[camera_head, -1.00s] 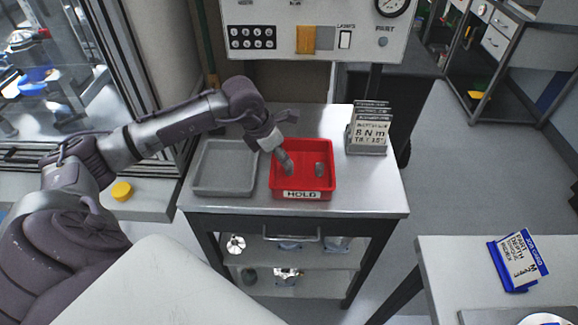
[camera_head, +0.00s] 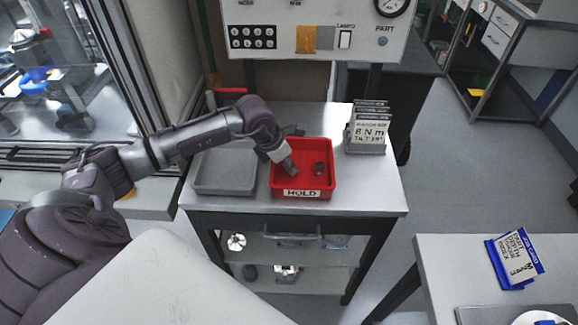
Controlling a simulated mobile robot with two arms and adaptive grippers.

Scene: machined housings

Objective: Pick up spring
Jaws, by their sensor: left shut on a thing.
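My left gripper (camera_head: 288,165) reaches down into the red tray (camera_head: 302,194) marked HOLD, on its left side. It is shut on a small grey thing, likely the spring, mostly hidden by the fingers; no coils can be made out. Another small dark grey part (camera_head: 319,168) stands in the right half of the red tray, apart from the gripper. My right gripper is not in view.
An empty grey tray (camera_head: 225,189) lies left of the red tray on the metal-topped bench (camera_head: 370,190). A card holder (camera_head: 366,135) stands at the back right. A panel (camera_head: 310,30) rises behind. A blue card stand (camera_head: 514,262) is on the near right table.

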